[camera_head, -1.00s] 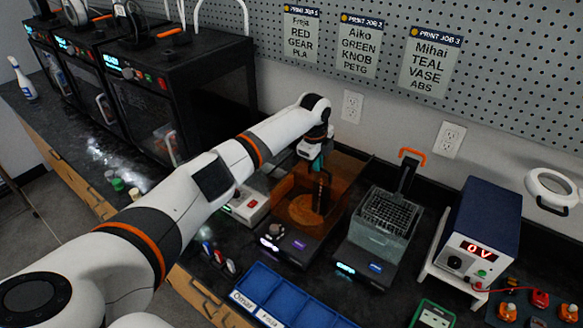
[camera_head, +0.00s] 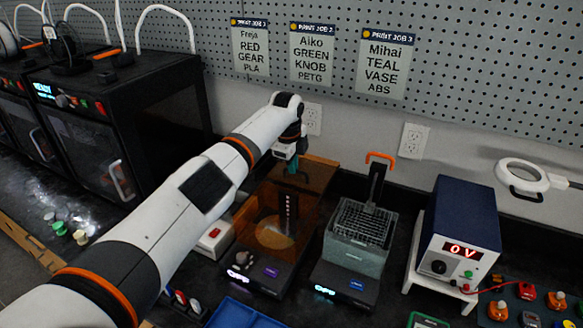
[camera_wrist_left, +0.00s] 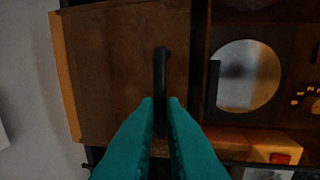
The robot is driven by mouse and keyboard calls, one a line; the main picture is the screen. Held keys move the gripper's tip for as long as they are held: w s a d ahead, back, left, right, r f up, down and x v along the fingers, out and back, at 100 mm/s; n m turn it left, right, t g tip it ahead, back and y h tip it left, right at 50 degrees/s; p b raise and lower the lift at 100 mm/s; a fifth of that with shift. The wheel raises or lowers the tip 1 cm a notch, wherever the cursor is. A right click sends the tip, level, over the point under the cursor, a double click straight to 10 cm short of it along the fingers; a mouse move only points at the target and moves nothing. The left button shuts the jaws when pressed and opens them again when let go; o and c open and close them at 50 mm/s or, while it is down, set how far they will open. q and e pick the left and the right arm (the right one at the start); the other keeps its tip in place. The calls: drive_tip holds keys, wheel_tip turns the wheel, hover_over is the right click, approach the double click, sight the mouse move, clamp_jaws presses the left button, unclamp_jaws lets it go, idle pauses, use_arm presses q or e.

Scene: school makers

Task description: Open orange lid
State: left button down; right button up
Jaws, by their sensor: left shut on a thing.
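The orange lid (camera_head: 267,203) is a see-through orange-brown cover over a dark machine with a lit front (camera_head: 262,272). A round plate shows through or beside it. My left gripper (camera_head: 291,168) is above the cover's back part, fingers pointing down. In the left wrist view, its teal fingertips (camera_wrist_left: 160,103) are shut on a black bar handle (camera_wrist_left: 160,68) in front of a brown panel (camera_wrist_left: 125,75). The round plate (camera_wrist_left: 248,75) lies right of the panel there. How far the lid is tilted I cannot tell. My right gripper is not in view.
A clear tank with a wire basket (camera_head: 362,225) and an orange-topped handle (camera_head: 380,156) stands close on the right. A blue power supply (camera_head: 462,228) is further right. A black printer (camera_head: 125,115) stands left. The pegboard wall (camera_head: 450,60) is behind.

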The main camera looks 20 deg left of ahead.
use_arm(q)
drive_tip(key=c, duration=1.5)
unclamp_jaws()
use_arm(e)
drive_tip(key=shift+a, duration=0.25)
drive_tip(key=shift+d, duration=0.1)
